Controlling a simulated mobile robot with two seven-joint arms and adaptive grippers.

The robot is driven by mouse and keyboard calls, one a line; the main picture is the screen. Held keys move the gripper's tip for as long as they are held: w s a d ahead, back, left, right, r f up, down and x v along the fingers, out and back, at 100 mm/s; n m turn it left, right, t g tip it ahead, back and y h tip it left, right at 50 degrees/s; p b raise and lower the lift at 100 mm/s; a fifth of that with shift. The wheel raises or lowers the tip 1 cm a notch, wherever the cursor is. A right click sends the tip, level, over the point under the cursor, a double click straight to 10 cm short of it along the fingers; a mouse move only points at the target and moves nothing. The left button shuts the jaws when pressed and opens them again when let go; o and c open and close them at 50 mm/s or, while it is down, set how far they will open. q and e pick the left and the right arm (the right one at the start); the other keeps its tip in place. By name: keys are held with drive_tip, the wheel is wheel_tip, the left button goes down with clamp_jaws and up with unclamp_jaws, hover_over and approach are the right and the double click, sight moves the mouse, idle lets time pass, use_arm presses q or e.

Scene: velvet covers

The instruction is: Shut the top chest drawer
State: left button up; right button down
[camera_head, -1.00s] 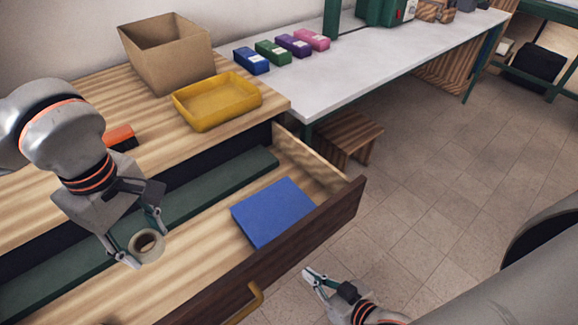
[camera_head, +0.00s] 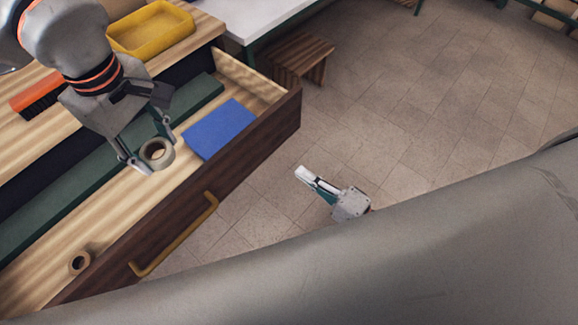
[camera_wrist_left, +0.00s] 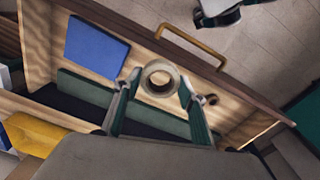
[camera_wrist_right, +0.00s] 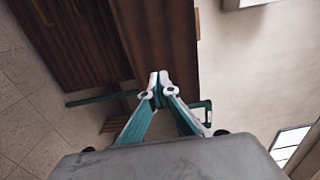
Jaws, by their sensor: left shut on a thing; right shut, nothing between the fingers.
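The top drawer (camera_head: 262,138) of the chest is pulled out, its dark front facing the open floor. Its yellow handle (camera_head: 176,243) is on that front and also shows in the left wrist view (camera_wrist_left: 192,43). My left gripper (camera_head: 150,160) is shut on a tape roll (camera_head: 157,152) above the open drawer; the roll also shows in the left wrist view (camera_wrist_left: 159,78). My right gripper (camera_head: 303,174) is shut and empty, out over the floor to the right of the drawer front. In the right wrist view its fingertips (camera_wrist_right: 158,85) meet.
A yellow tray (camera_head: 150,30) and an orange brush (camera_head: 38,95) are on the chest top. A wooden stool (camera_head: 298,60) stands behind the drawer. The floor (camera_head: 420,110) at right is clear.

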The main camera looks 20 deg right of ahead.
sight(264, 145)
use_arm(q)
drive_tip(key=shift+f, duration=0.15)
use_arm(e)
drive_tip(key=x, duration=1.1)
drive_tip(key=shift+w, duration=0.2)
